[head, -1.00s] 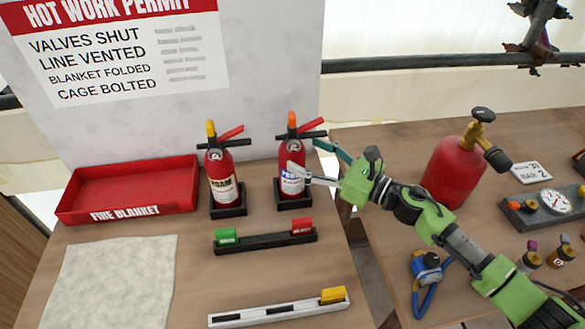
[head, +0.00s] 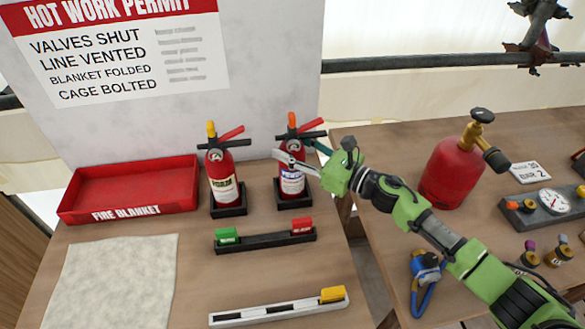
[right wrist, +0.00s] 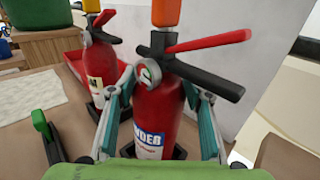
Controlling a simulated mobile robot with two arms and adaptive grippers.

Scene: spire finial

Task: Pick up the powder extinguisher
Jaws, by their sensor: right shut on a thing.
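The powder extinguisher (head: 291,184) is red with a white and blue label, an orange top and a black and red handle. It stands upright in a black holder on the left table. My right gripper (head: 295,163) is shut on its upper body, below the handle. In the right wrist view the fingers (right wrist: 158,115) lie on both sides of the powder extinguisher (right wrist: 160,108), whose label reads "WDER", partly cut off. My left gripper is not in view.
A foam extinguisher (head: 221,180) with a yellow top stands close on the left in its own holder. A red fire blanket tray (head: 130,208) is further left. A black rack (head: 265,240) with green and red tags lies in front. A red gas bottle (head: 452,172) stands on the right table.

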